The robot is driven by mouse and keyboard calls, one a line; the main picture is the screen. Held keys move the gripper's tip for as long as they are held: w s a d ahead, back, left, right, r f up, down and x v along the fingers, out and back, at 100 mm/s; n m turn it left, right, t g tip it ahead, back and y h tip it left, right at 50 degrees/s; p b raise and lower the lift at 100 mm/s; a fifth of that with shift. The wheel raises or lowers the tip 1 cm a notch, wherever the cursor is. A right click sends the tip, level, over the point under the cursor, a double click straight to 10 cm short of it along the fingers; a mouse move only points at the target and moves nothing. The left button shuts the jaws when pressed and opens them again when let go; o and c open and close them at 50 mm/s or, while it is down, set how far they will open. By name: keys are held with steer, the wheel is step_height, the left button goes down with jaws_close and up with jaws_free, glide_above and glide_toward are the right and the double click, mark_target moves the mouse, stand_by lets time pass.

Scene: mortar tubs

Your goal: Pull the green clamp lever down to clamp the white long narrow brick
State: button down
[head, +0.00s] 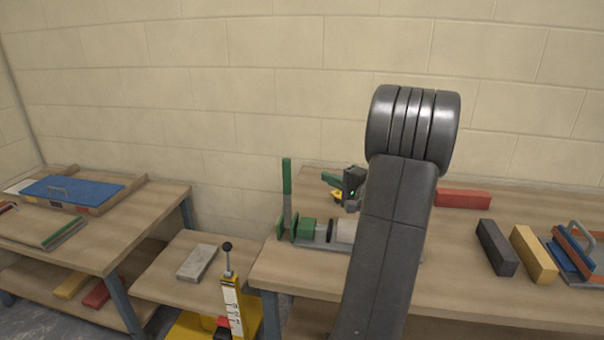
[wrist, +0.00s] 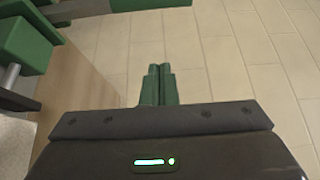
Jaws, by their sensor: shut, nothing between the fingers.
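The green clamp lever (head: 287,177) stands upright at the left end of a clamp with green blocks (head: 305,229) on the right workbench. A pale block (head: 346,231), which looks like the white brick, sits at the clamp's right side, partly hidden behind my arm. My gripper (head: 328,178) is to the right of the lever's upper part, its green fingers pointing left and apart from the lever. In the wrist view my fingers (wrist: 158,84) are together and empty. Green clamp parts (wrist: 25,40) and a green bar (wrist: 110,5), probably the lever, show at upper left.
A red brick (head: 462,198), a dark brick (head: 496,247) and a yellow brick (head: 534,254) lie on the bench to the right. A grey brick (head: 197,262) lies on a lower bench at left. A pale block wall stands close behind the bench.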

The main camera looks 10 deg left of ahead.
mark_target(287, 193)
steer(key=shift+a, duration=0.1)
steer(key=w+a+p, duration=0.1)
steer(key=a+p, duration=0.1)
steer(key=a, duration=0.7)
steer(key=shift+w, duration=0.15)
stand_by(0.7)
